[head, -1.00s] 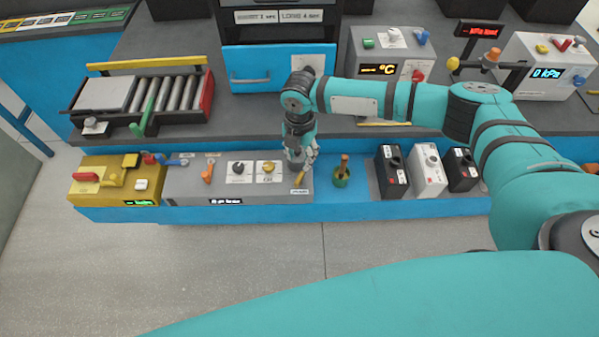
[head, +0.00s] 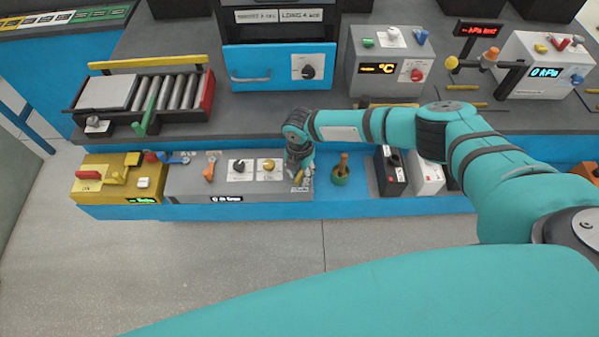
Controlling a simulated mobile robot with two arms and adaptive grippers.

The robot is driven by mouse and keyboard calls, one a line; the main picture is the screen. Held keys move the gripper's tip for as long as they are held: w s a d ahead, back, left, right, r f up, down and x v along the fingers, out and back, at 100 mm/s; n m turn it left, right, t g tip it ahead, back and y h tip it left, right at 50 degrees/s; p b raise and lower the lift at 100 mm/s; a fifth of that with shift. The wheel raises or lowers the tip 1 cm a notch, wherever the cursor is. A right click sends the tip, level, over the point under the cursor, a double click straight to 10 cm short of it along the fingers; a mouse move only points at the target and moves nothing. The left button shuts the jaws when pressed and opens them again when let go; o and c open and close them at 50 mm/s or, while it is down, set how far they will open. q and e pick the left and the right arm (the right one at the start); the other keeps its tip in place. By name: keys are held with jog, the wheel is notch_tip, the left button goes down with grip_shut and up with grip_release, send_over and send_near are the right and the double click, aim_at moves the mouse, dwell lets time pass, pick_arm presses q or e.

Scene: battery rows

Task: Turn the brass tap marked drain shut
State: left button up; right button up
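The brass tap (head: 298,178) is a small yellowish lever at the right end of the grey panel box (head: 230,190). A small label (head: 300,189) sits just below it, too small to read. My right gripper (head: 301,176) points down at the tap, with its fingers at or right beside the lever. The fingers and wrist hide most of the tap. I cannot tell whether the fingers touch it or are closed on it. My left gripper is not in view.
Left of the tap on the panel are a brass knob (head: 268,165), a black knob (head: 238,166) and an orange lever (head: 209,171). A green-based object with a brown handle (head: 341,172) stands close on the right, then black and white battery blocks (head: 391,175).

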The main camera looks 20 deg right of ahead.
grip_shut()
jog(key=shift+m, duration=0.3)
jog(key=m+p, duration=0.1)
jog(key=m, duration=0.4)
jog(key=shift+r+m, duration=0.1)
jog(key=shift+m, duration=0.2)
jog(key=m+p, duration=0.2)
jog(key=m, duration=0.3)
jog(key=shift+m, duration=0.7)
jog(key=shift+o, duration=1.4)
grip_release()
